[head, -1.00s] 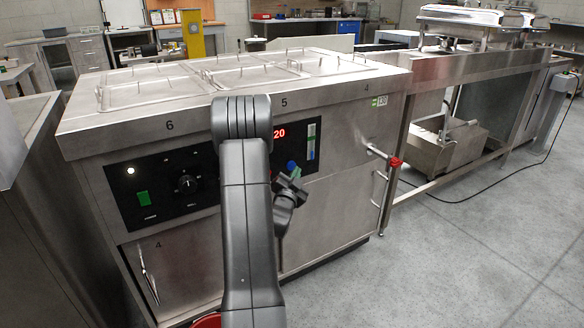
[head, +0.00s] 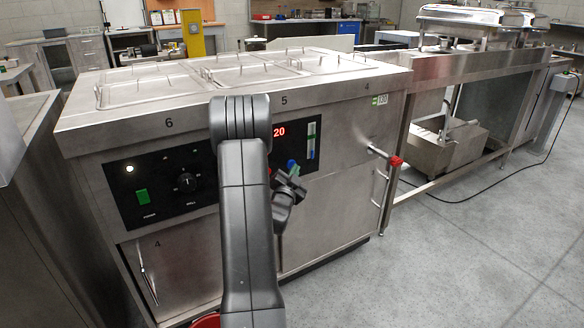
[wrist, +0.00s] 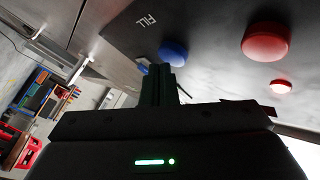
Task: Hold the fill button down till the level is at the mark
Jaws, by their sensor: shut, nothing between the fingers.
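The blue fill button (wrist: 173,52) is beside the word FILL in the wrist view. It also shows in the head view (head: 292,166), just above my gripper (head: 290,186). My gripper (wrist: 160,70) is shut and empty. Its tips overlap the button's lower left edge in the wrist view; I cannot tell whether they touch it. The level gauge (head: 311,140) is a narrow upright strip on the black panel, right of the red "20" display (head: 279,132). Its exact level and mark are too small to read. My arm hides the panel's middle.
A large red button (wrist: 265,40) and a lit red lamp (wrist: 280,86) sit close to the fill button. A red-handled tap (head: 396,161) sticks out at the right of the steel unit (head: 330,205). The floor (head: 450,250) to the right is mostly clear.

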